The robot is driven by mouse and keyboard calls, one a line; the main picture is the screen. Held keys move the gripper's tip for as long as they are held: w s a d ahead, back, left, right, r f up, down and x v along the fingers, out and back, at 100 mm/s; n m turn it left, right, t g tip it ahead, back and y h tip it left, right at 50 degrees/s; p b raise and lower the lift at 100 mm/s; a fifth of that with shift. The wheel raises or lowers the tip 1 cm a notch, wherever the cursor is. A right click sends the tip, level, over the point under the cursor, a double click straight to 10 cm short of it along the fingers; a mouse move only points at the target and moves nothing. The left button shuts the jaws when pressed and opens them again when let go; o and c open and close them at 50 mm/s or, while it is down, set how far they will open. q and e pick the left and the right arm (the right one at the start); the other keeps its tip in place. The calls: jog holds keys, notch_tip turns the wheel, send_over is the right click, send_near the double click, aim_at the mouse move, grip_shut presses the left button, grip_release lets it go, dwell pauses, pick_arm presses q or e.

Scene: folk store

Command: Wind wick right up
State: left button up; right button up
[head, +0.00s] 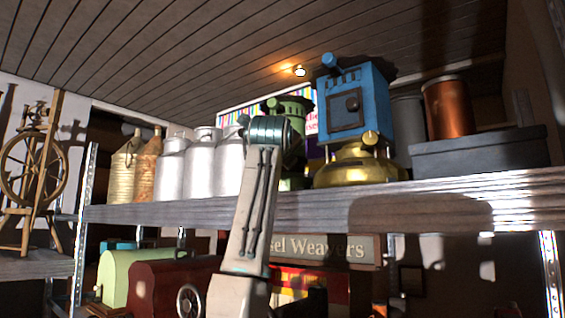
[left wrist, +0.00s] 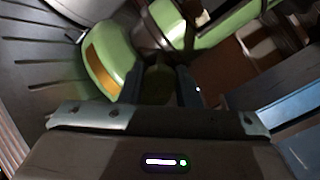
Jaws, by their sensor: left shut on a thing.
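A green stove-like heater (head: 292,106) stands on the upper shelf, partly hidden behind my arm. In the left wrist view its green body (left wrist: 108,65) has an amber window. My left gripper (left wrist: 160,84) is shut on a small olive-green knob (left wrist: 158,82) at the heater's front. In the head view my left arm rises from below and its wrist hides the gripper's contact. The wick itself is not seen. My right gripper is not in view.
A blue heater (head: 372,100) on a brass base (head: 358,164) stands close on the right. Several metal milk churns (head: 200,168) stand on the left. A dark box (head: 480,153) and a copper can (head: 447,108) are further right. The shelf edge (head: 400,203) runs in front.

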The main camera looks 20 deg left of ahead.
pick_arm(q)
jog(key=m, duration=0.4)
jog(key=shift+w+f+b, duration=0.1)
jog(key=shift+f+b, duration=0.2)
jog(key=shift+b, duration=0.1)
jog(key=shift+m, duration=1.3)
jog(key=shift+r, duration=0.1)
jog(key=o, duration=1)
jog(key=shift+r, duration=0.1)
jog(key=shift+c, duration=0.2)
jog(key=shift+s, duration=0.2)
